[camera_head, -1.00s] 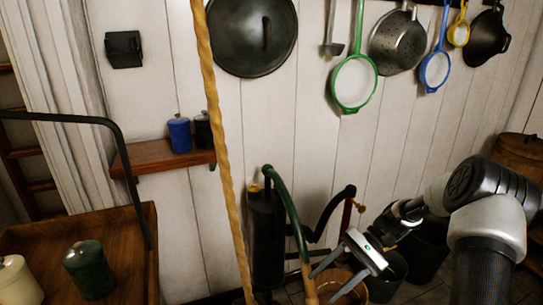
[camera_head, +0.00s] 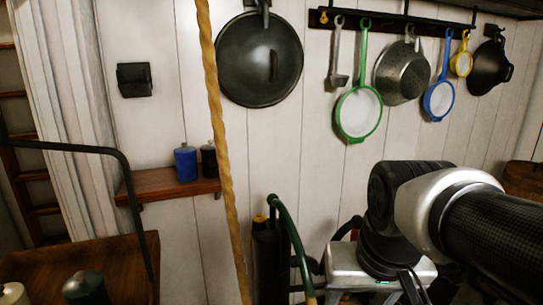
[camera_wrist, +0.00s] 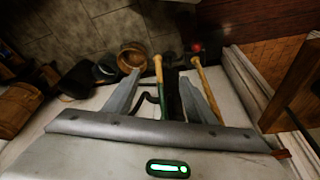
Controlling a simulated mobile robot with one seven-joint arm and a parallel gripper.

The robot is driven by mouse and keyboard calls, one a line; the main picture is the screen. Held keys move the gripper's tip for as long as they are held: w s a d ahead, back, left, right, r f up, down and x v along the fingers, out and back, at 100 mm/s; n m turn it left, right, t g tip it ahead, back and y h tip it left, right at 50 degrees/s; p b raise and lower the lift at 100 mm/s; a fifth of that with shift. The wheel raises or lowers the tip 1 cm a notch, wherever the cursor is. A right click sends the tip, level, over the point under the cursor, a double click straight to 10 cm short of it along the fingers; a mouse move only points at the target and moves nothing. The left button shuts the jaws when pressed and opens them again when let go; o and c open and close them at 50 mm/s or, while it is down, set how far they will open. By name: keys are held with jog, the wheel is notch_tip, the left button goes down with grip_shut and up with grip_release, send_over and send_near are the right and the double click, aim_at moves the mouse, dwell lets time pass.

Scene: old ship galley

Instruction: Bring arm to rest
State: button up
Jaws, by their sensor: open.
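My gripper (camera_wrist: 160,76) shows in the wrist view with its two grey fingers spread apart. Nothing is held between them; a wooden handle and dark shapes show in the gap, beyond the fingers. In the head view my arm reaches in from the right edge, and my pale gripper body shows low at the right of centre. Its fingertips cannot be made out there.
A twisted rope (camera_head: 221,150) hangs in front of the wall. A shelf (camera_head: 160,187) holds a blue canister (camera_head: 186,163) and a dark one (camera_head: 209,160). Pans and strainers, including a green one (camera_head: 358,113), hang above my arm. A wooden bucket (camera_wrist: 132,57) stands on the floor.

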notch_tip(320, 180, up, 21)
jog(key=s+t+p, duration=0.1)
jog(key=s+p, duration=0.1)
jog(key=p, duration=1.7)
jog(key=shift+s+d+n+t+p, duration=0.3)
jog(key=shift+s+t, duration=0.05)
jog(key=shift+t, duration=0.05)
jog(key=shift+r, duration=0.1)
